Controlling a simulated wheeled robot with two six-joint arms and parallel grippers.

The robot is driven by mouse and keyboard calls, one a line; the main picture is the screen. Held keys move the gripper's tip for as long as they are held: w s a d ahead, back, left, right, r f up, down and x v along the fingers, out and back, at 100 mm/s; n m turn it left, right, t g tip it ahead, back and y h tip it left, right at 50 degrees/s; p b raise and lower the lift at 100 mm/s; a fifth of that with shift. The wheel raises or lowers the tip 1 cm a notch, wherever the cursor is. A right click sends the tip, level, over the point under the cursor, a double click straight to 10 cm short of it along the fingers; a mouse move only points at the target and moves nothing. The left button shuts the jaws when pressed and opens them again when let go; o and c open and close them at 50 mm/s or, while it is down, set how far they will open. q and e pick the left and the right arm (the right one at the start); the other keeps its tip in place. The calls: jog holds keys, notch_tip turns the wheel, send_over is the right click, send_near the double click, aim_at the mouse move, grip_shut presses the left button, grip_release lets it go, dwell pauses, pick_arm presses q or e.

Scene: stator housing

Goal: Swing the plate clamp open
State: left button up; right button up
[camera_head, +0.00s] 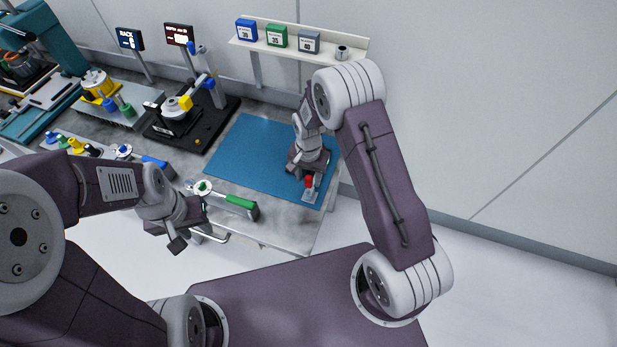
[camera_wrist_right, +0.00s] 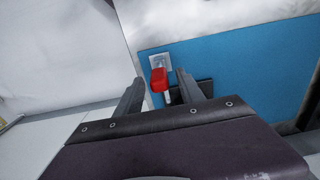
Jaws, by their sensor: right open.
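The plate clamp shows as a red handle (camera_head: 309,181) over a small light metal base (camera_head: 311,195) at the front right corner of the blue mat. In the right wrist view the red handle (camera_wrist_right: 159,79) appears between the fingertips of my right gripper (camera_wrist_right: 158,84), with a gap on each side; its metal base (camera_wrist_right: 159,61) lies beyond. A dark part beside the handle is partly hidden by a finger. In the head view my right gripper (camera_head: 305,171) is just above the clamp. My left gripper (camera_head: 192,230) is open and empty near the table's front edge.
A green-handled tool (camera_head: 240,204) lies on the table front, left of the mat (camera_head: 250,150). A black fixture (camera_head: 190,130) with yellow and blue parts stands left of the mat. A shelf (camera_head: 300,45) with several boxes is behind. Most of the mat is clear.

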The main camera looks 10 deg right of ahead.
jog(key=shift+f, duration=1)
grip_shut()
dwell(0.7)
